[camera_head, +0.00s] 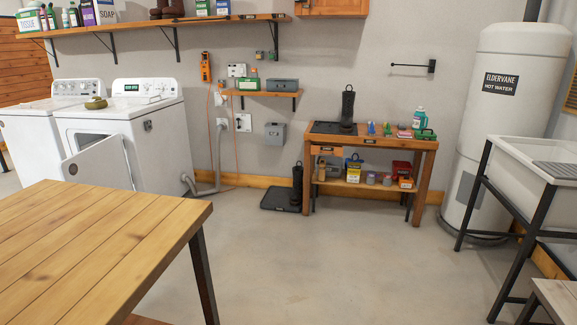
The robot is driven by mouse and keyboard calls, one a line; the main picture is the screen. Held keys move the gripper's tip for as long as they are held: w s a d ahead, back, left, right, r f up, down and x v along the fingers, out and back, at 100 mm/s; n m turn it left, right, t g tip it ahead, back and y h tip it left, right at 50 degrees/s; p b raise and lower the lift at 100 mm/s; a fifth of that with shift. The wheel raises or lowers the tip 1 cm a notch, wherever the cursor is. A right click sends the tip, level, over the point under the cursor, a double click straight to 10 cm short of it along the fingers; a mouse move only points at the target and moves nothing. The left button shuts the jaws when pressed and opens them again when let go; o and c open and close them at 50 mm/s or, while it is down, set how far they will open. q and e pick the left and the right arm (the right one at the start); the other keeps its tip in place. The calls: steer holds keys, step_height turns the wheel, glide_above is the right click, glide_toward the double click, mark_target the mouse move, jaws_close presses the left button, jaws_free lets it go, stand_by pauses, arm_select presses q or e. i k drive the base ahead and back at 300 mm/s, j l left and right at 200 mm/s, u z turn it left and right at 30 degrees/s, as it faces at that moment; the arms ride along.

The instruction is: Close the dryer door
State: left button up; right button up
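The white dryer (160,140) stands against the back wall at the left, beside a white washer (28,150). Its door (100,164) hangs open on the front, swung out toward me, with part of the dark opening showing above it. The wooden table partly hides the lower left of the door area. Neither of my grippers is in view.
A wooden table (90,250) fills the lower left, between me and the dryer. Open concrete floor (290,260) lies to its right. A wooden workbench (385,140), a water heater (500,110) and a sink (535,165) stand farther right. A black tray (277,200) lies on the floor.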

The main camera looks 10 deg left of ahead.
mark_target(103, 163)
steer(key=i+u, duration=0.1)
steer(key=i, duration=1.35)
steer(key=i+u, duration=0.45)
steer(key=i+l+u, duration=0.1)
steer(key=i+u, duration=0.35)
steer(key=i+l+u, duration=0.25)
steer(key=u, duration=0.2)
steer(key=i+l+u, duration=0.1)
steer(key=i+u, duration=0.25)
steer(key=i+l+u, duration=0.15)
steer(key=u, duration=0.2)
steer(key=i+l+u, duration=0.35)
steer(key=k+j, duration=0.05)
steer(key=j, duration=0.05)
